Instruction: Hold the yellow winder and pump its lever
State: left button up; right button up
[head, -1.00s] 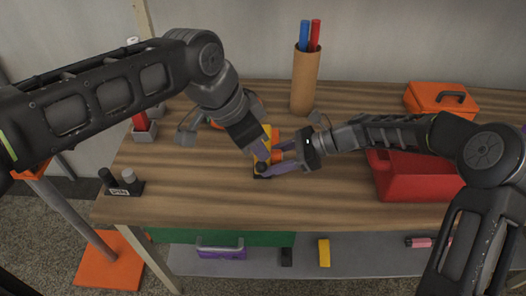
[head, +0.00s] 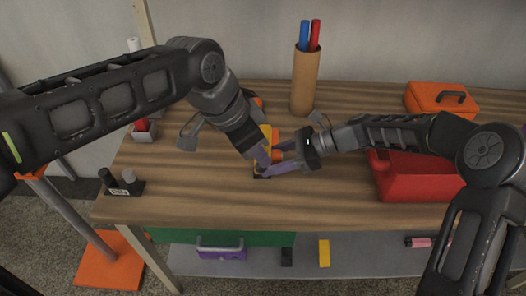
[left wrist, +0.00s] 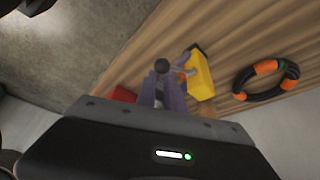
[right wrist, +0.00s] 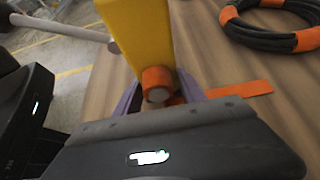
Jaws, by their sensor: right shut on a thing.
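The yellow winder (head: 267,134) stands on the wooden table between my two grippers. My right gripper (head: 270,161) is shut on its orange round part (right wrist: 157,82); the yellow body (right wrist: 140,35) rises above the fingers in the right wrist view. The lever, a grey rod with a black ball knob (left wrist: 162,66), sticks out from the winder's side in the left wrist view. My left gripper (left wrist: 161,88) has its purple fingers close together, with the knob at their tips. I cannot tell whether they touch it. The fingers partly hide the lever in the head view.
A black hose ring with orange bands (left wrist: 267,80) lies behind the winder. A red box (head: 415,178) and an orange case (head: 440,98) are at the right. A brown tube with markers (head: 305,80) stands at the back.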

aim_at(260, 168)
pick_arm(q)
jog(key=shift+f, duration=0.35)
jog(key=shift+s+f, duration=0.25)
jog(key=shift+f, duration=0.3)
jog(key=shift+s+f, duration=0.25)
jog(key=shift+f, duration=0.3)
